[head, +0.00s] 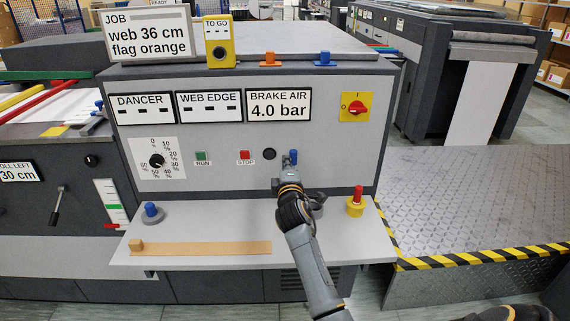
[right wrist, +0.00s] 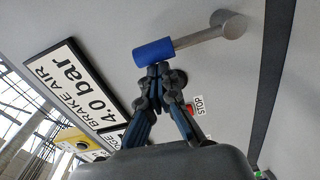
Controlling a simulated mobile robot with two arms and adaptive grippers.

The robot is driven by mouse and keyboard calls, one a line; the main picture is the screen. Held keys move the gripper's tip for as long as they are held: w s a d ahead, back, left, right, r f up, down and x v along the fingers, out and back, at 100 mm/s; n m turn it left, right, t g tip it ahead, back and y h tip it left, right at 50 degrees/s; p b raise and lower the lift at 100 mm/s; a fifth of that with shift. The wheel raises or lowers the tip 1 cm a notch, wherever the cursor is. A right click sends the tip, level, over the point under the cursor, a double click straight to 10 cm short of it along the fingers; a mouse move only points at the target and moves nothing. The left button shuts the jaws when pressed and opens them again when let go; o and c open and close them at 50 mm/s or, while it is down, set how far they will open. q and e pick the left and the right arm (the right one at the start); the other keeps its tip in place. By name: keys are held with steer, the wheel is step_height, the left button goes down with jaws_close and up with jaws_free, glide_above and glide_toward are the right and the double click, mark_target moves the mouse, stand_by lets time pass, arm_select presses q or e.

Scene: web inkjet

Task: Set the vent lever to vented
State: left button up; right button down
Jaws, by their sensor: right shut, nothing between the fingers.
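A lever with a blue grip (head: 293,157) is on the grey machine panel, right of a round black knob. I take it as the vent lever; no label for it is readable. In the right wrist view its blue grip (right wrist: 153,52) sits on a metal arm running to a grey round hub (right wrist: 230,25). My right gripper (right wrist: 158,72) is shut and empty, its fingertips right by the blue grip; I cannot tell whether they touch. In the head view my right gripper (head: 283,184) covers part of the lever. My left gripper is not in view.
Left of the lever are the black knob (head: 269,153), the red STOP button (head: 245,155) and the green RUN button (head: 201,156). A red switch (head: 357,107) is up right. A red-topped yellow post (head: 356,201) stands on the grey shelf (head: 190,220) below.

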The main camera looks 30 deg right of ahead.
steer(key=shift+s+d+r+m, duration=0.1)
steer(key=shift+s+d+m, duration=0.05)
steer(key=shift+d+m, duration=0.2)
steer(key=shift+s+d+r+m+p, duration=0.1)
steer(key=shift+s+d+m+p, duration=0.25)
steer(key=shift+m, duration=0.3)
steer(key=s+d+f+m, duration=0.4)
steer(key=d+m, duration=0.3)
steer(key=m, duration=0.7)
steer(key=shift+s+d+f+p, duration=0.3)
steer(key=shift+f+p, duration=0.1)
steer(key=shift+f, duration=0.45)
